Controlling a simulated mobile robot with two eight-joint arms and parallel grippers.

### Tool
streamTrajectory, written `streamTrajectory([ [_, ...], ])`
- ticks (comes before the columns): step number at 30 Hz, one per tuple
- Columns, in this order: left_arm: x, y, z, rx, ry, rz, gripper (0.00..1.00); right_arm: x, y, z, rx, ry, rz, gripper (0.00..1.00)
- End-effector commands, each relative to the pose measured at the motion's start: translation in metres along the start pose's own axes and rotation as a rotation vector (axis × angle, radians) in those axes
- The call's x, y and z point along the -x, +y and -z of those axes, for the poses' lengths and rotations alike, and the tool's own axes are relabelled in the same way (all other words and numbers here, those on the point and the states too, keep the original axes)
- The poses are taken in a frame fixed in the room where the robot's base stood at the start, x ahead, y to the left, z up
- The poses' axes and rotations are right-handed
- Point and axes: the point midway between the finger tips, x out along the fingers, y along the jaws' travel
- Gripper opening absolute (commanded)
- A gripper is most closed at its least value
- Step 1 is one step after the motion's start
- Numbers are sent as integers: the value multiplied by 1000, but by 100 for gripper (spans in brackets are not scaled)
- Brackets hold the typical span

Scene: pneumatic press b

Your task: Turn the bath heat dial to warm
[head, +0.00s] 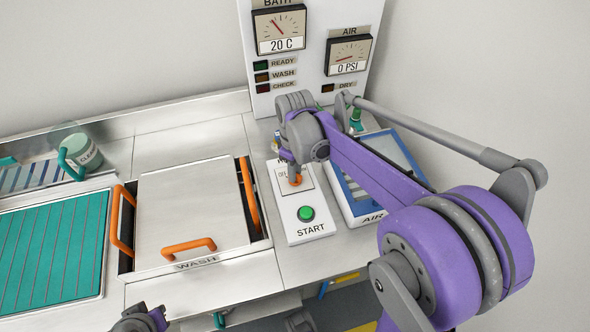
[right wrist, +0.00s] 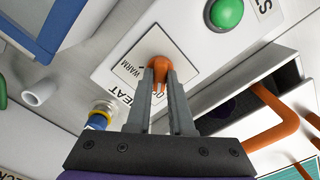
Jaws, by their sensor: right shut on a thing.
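The bath heat dial is a small orange knob (head: 295,181) on a white control panel (head: 291,205); it also shows in the right wrist view (right wrist: 158,65). My right gripper (right wrist: 159,80) is shut on the dial, with one grey finger on each side of it. The word WARM is on the label left of the dial in the right wrist view; another word near the fingers is partly hidden. I cannot tell exactly where the dial points. The bath gauge (head: 279,30) reads 20 C. Part of my left arm (head: 140,320) shows at the bottom edge; its fingers cannot be made out.
A green START button (head: 306,214) is on the same panel as the dial. A wash lid (head: 190,215) with orange handles lies to the left. A blue-edged air tray (head: 352,200) is close on the right. The gauge board (head: 308,75) stands behind.

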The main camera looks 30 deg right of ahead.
Motion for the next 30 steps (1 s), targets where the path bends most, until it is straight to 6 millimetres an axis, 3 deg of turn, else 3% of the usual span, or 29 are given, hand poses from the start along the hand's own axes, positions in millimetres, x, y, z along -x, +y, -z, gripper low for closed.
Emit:
streamTrajectory([
  [30,2,0,2,0,1,0,0,0,0,0,-888,0,0,0],
])
